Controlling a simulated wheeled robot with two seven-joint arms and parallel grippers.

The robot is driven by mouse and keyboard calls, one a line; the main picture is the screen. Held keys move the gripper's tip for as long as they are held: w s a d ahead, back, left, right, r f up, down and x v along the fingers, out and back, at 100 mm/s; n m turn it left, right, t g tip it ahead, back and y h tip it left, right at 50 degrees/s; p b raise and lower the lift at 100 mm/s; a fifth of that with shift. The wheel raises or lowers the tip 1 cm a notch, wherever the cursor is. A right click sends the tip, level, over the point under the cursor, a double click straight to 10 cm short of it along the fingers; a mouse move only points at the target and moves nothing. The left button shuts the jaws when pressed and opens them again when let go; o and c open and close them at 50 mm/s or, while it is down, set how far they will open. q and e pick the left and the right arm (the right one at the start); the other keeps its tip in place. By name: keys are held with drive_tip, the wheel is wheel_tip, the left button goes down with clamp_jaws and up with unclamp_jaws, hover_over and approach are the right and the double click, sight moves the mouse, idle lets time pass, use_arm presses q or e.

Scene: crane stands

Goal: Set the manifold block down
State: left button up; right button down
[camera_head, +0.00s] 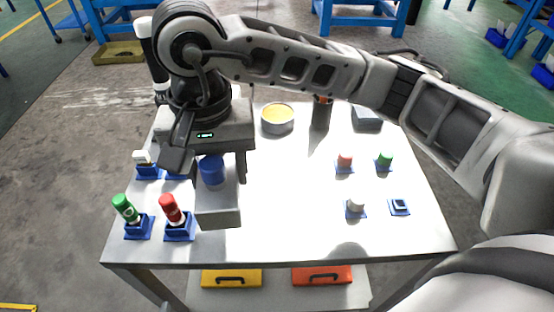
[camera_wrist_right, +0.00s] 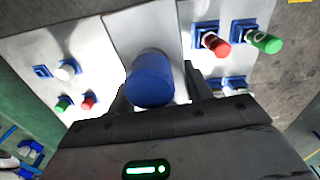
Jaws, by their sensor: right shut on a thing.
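The manifold block (camera_head: 218,208) is a grey box with a blue round knob (camera_head: 212,168) on top. It hangs or stands at the front left of the white table (camera_head: 290,220); I cannot tell whether its underside touches the top. My right gripper (camera_head: 211,177) comes down from above with its fingers on either side of the knob, shut on the block by it. In the right wrist view the blue knob (camera_wrist_right: 150,80) sits between the fingers, with the grey block (camera_wrist_right: 145,30) beyond. My left gripper is not in view.
Left of the block are red (camera_head: 172,210) and green (camera_head: 126,208) cylinders in blue stands. On the right are several small blue stands, one empty (camera_head: 399,206). A round yellow-filled container (camera_head: 278,119) is at the back. The centre front is clear.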

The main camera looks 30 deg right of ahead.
drive_tip(key=shift+s+a+r+m, duration=0.15)
drive_tip(key=shift+s+a+m, duration=0.1)
drive_tip(key=shift+a, duration=0.3)
drive_tip(key=shift+s+a+r+m, duration=0.15)
drive_tip(key=shift+s+a+m, duration=0.1)
drive_tip(key=shift+a, duration=0.3)
drive_tip(key=w+d+f+p, duration=0.2)
drive_tip(key=w+d+f, duration=0.2)
drive_tip(key=d, duration=0.3)
hover_over(264, 185)
wheel_tip(264, 185, down, 5)
drive_tip(key=shift+a+f, duration=0.15)
drive_tip(key=shift+w+f, duration=0.15)
drive_tip(key=shift+f, duration=1.65)
drive_tip(key=shift+f, duration=0.15)
drive_tip(key=c, duration=0.6)
unclamp_jaws()
drive_tip(key=shift+d+f, duration=0.1)
drive_tip(key=shift+d, duration=0.1)
